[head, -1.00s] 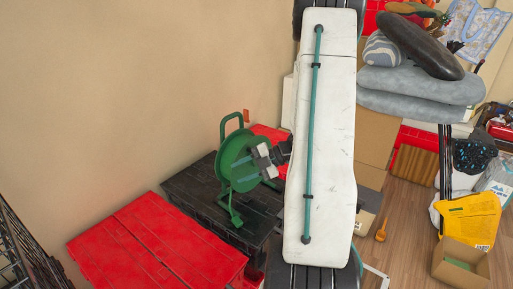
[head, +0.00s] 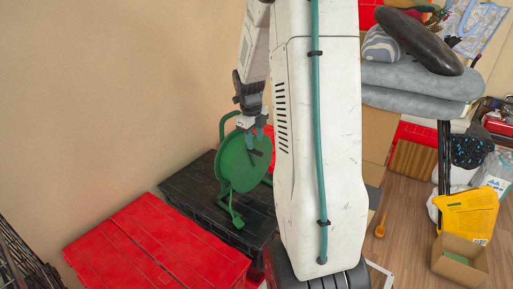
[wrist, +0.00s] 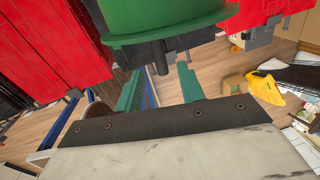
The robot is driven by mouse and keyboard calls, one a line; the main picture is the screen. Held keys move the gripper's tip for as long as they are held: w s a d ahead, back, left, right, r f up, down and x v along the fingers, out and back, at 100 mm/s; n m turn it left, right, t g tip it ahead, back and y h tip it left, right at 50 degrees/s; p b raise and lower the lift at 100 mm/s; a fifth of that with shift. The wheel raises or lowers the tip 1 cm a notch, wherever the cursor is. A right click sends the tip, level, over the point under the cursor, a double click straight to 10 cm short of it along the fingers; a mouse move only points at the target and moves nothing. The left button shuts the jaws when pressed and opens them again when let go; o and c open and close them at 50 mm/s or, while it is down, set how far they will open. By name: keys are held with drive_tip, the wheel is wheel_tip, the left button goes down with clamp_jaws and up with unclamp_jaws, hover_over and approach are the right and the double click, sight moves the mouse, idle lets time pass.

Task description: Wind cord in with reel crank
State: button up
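The green cord reel (head: 238,166) stands upright on a black tote, its carry handle at the upper left. My gripper (head: 258,145) points down in front of the reel's upper right face and hides part of it. In the wrist view the reel's green rim (wrist: 165,22) fills the top. A dark peg (wrist: 160,57), possibly the crank knob, sticks out below it. My gripper's two teal fingers (wrist: 158,82) are spread, with the peg between or just beyond their tips. I cannot tell whether they touch it. No cord is clearly visible.
The black tote (head: 205,192) bears the reel. A red tote (head: 155,245) stands at the front left, close to it. A plain wall is behind.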

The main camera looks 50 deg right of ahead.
sight(256, 147)
drive_tip(key=f, duration=0.4)
drive_tip(key=shift+d, duration=0.3)
